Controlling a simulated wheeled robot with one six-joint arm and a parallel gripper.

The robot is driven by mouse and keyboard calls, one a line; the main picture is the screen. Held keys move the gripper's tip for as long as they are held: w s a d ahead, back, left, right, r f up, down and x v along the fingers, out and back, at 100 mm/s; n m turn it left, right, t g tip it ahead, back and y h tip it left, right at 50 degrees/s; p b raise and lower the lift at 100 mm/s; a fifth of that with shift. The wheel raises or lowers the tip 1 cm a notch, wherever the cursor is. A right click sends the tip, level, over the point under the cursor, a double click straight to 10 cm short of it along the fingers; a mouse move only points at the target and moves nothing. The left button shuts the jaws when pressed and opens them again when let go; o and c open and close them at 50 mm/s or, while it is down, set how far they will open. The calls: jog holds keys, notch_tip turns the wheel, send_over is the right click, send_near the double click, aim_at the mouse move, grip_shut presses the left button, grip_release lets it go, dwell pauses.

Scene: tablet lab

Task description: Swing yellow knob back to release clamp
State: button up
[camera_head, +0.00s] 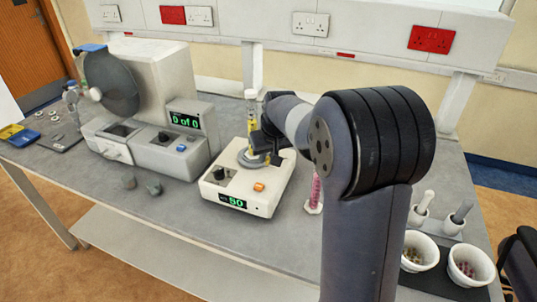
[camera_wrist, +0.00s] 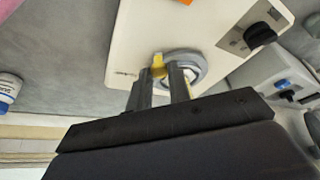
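The yellow knob (camera_wrist: 158,66) shows in the wrist view, at the edge of a round grey ring (camera_wrist: 196,58) on a white machine. My gripper (camera_wrist: 161,76) reaches toward it with its two fingers apart, and the knob shows at their tips. I cannot tell if a finger touches it. In the head view my gripper (camera_head: 266,150) is over the back of the white machine (camera_head: 232,203), whose display reads 50. The knob is not clear in the head view.
A larger machine (camera_head: 188,150) with a display reading "0 of 0" stands to the left. White mortars (camera_head: 470,265) with pestles behind sit at the right front. Small stones (camera_head: 153,187) lie on the bench.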

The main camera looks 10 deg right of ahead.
jog(key=o, duration=0.4)
jog(key=shift+o, duration=0.2)
jog(key=shift+r, duration=0.1)
jog(key=v, duration=1)
jog(key=shift+s+r+b, duration=0.2)
jog(key=shift+r+b, duration=0.05)
jog(key=shift+b, duration=0.2)
jog(key=shift+f, duration=0.1)
jog(key=p+x, duration=0.1)
jog(key=x, duration=0.9)
jog(key=shift+w+f, duration=0.25)
jog(key=shift+f, duration=0.05)
jog(key=shift+s+d+n, duration=0.1)
jog(key=shift+d+n, duration=0.15)
jog(key=shift+n, duration=0.35)
